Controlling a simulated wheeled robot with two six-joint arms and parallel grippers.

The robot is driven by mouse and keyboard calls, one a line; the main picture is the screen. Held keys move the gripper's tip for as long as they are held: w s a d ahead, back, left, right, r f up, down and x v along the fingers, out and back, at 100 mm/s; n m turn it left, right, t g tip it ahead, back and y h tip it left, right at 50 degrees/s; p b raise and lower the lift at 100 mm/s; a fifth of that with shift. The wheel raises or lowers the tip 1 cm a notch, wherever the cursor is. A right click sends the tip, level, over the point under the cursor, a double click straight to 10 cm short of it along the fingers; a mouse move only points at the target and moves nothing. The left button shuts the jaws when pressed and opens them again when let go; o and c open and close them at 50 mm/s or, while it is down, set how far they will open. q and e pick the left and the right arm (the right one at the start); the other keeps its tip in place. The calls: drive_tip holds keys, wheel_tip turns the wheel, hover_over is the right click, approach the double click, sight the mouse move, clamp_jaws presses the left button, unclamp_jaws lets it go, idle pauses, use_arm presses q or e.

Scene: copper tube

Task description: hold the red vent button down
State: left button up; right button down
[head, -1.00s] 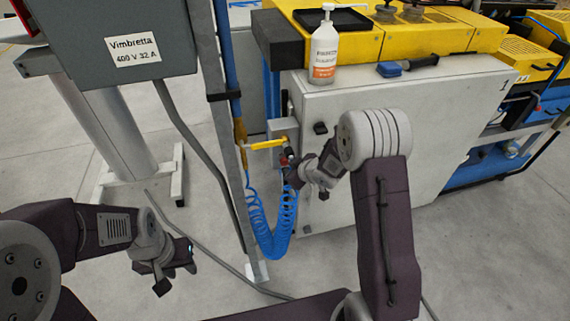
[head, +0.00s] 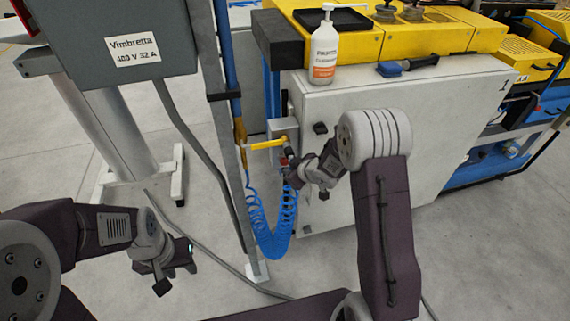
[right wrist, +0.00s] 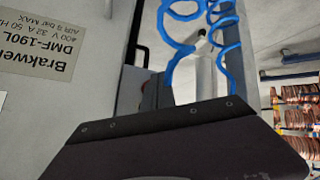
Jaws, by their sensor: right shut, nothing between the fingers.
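The red vent button (head: 284,161) shows as a small red spot below the yellow lever (head: 264,145), on the fitting beside the white cabinet. My right gripper (head: 290,174) is shut and empty, with its tip right at the button in the head view. I cannot tell whether it touches or presses the button. In the right wrist view the dark gripper body (right wrist: 170,140) fills the lower part, and the button is not visible there. My left gripper (head: 178,278) is open and empty above the floor at the lower left.
A blue coiled hose (head: 268,238) hangs below the fitting, close to my right gripper; it also shows in the right wrist view (right wrist: 178,45). A grey post (head: 232,160) stands left of it. The white cabinet (head: 440,130) is to the right. A pump bottle (head: 325,50) stands on top.

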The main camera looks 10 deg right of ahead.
idle(0.4)
drive_tip(key=shift+w+r+p, duration=0.2)
drive_tip(key=shift+w+p, duration=0.15)
drive_tip(key=shift+w+r, duration=0.15)
drive_tip(key=shift+w+r+p, duration=0.25)
drive_tip(key=shift+w+p, duration=0.05)
drive_tip(key=shift+p, duration=0.25)
idle(0.7)
drive_tip(key=shift+f, duration=0.2)
idle(2.1)
idle(0.8)
